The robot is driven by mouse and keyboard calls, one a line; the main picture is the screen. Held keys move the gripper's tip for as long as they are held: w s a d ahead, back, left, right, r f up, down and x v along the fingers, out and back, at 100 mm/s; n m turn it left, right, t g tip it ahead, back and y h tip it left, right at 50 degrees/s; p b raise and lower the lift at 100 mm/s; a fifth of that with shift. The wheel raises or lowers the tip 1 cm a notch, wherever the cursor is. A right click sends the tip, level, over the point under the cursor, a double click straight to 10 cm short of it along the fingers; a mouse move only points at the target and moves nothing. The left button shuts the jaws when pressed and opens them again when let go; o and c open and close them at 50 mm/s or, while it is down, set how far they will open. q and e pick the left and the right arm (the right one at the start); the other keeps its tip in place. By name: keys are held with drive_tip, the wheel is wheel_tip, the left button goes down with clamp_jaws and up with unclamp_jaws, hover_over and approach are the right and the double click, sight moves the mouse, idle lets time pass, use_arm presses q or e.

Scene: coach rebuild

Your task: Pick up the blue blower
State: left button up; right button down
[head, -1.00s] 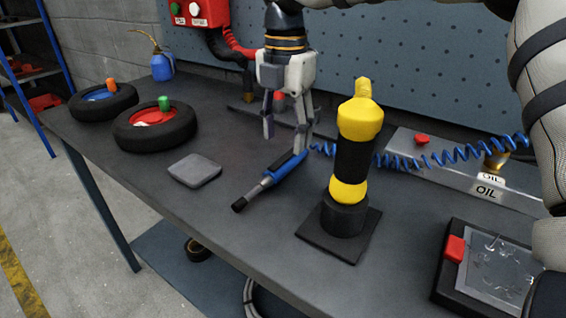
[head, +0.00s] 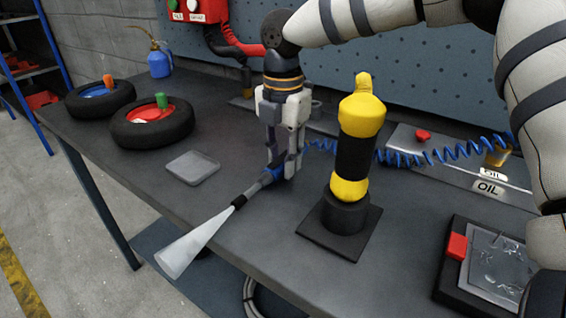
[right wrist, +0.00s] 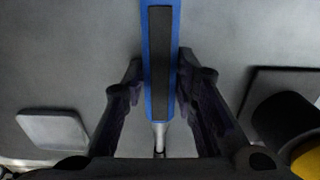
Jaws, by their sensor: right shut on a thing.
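The blue blower (head: 268,178) is at the middle of the workbench, with its grey nozzle and dark tip pointing to the lower left. A pale, see-through cone (head: 192,241) spreads from the tip past the bench's front edge. My right gripper (head: 284,170) points down from above and is shut on the blower's body. In the right wrist view, the blower's blue body with its dark strip (right wrist: 160,62) lies between the two fingers. I cannot tell whether it touches the bench. My left gripper is not in view.
A yellow and black bottle-like object (head: 352,150) stands on a dark base just right of the gripper. A flat grey square piece (head: 192,168) lies to the left. Two wheels (head: 150,125) are farther left. A coiled blue hose (head: 440,158) runs behind.

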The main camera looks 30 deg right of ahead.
sight(283, 157)
wheel_tip(283, 157, up, 10)
drive_tip(key=shift+r, duration=0.1)
drive_tip(key=c, duration=1.8)
unclamp_jaws()
clamp_jaws()
